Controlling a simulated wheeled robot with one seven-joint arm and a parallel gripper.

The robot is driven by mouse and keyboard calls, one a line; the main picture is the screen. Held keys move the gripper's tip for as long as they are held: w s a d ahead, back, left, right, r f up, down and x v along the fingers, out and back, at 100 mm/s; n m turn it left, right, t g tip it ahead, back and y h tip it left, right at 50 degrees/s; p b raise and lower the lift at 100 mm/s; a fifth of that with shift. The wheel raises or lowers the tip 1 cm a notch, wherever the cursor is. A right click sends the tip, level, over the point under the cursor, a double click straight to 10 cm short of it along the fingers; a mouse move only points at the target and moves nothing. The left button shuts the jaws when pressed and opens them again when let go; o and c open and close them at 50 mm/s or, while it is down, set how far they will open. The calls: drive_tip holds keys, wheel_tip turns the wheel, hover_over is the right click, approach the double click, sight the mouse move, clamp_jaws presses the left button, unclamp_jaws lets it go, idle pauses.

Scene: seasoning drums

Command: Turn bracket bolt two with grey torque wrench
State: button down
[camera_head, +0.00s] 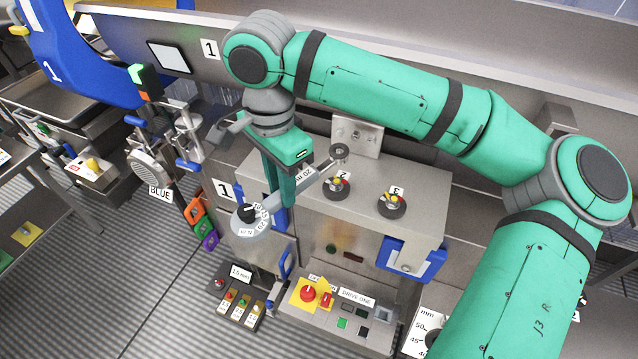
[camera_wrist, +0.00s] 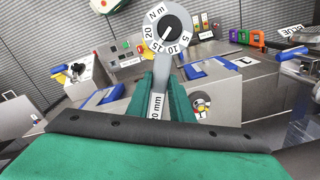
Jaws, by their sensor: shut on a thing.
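The grey torque wrench has a round dial (camera_head: 250,217) marked in N m, a shaft labelled 20 mm and a ring end (camera_head: 340,152). My gripper (camera_head: 284,192) is shut on its shaft, between dial and ring. The wrist view shows the dial (camera_wrist: 165,36) beyond the green fingers (camera_wrist: 160,98). The ring end is near the steel bracket plate (camera_head: 366,140) at the back of the steel box. I cannot tell whether the ring is around a bolt or above one. The bolts are too small to identify by number.
Dark round fittings marked 2 (camera_head: 338,188) and 3 (camera_head: 392,206) stand on the steel box top (camera_head: 420,220). A control panel (camera_head: 345,315) with a red button on yellow is below. Coloured tags (camera_head: 201,222) and a blue-handled clamp (camera_head: 190,135) are to the left.

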idle(0.3)
drive_tip(key=s+d+n+g, duration=0.1)
drive_tip(key=s+d+n, duration=0.3)
drive_tip(key=d+n, duration=0.15)
drive_tip(key=shift+f, duration=3.15)
drive_tip(key=w+a+m, duration=0.4)
drive_tip(key=a+m, duration=0.2)
drive_tip(key=shift+y, duration=0.4)
drive_tip(key=shift+r, duration=0.15)
drive_tip(key=shift+r, duration=2.9)
drive_tip(key=shift+a, duration=0.1)
